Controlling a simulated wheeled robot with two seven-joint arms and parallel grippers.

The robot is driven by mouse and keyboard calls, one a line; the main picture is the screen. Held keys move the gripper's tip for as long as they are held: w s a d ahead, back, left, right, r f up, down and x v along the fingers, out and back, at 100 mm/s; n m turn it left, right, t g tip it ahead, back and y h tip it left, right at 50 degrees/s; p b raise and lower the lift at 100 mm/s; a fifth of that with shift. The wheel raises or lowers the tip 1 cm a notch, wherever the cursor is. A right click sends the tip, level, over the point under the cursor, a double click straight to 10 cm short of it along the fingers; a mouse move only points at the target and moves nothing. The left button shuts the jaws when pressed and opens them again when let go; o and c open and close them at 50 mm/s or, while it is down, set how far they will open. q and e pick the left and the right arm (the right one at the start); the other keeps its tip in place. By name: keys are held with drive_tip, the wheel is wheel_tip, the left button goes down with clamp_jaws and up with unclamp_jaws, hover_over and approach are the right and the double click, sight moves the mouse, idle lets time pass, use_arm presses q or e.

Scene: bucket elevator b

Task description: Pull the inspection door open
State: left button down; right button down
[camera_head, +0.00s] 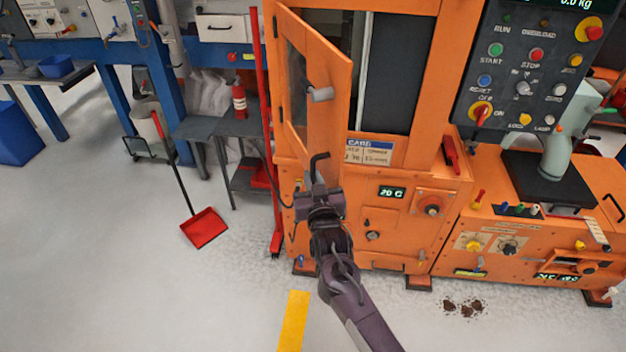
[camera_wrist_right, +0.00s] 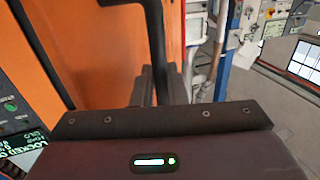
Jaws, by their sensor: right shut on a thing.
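The inspection door (camera_head: 327,110) is an orange panel with a narrow window, hinged at its left on the orange machine. It stands swung outward, and the dark opening (camera_head: 393,85) shows to its right. Its black bent handle (camera_head: 318,165) is low on the door. My right gripper (camera_head: 320,188) is shut on the handle, which runs up from between the fingers in the right wrist view (camera_wrist_right: 153,45). The orange door face fills the left of that view. The fingertips are partly hidden there behind the gripper body. My left gripper is not in view.
A control panel (camera_head: 530,70) with buttons is at the upper right. A red dustpan (camera_head: 204,227) lies on the floor at left, and a red post (camera_head: 264,110) stands left of the door. Dark debris (camera_head: 463,308) is on the floor. The floor at front left is clear.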

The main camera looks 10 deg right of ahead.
drive_tip(key=shift+a+r, duration=0.15)
drive_tip(key=c, duration=1.9)
unclamp_jaws()
drive_tip(key=shift+o, duration=0.4)
drive_tip(key=shift+w, duration=0.1)
drive_tip(key=s+b, duration=0.2)
drive_tip(key=s, duration=0.5)
drive_tip(key=shift+s, duration=0.4)
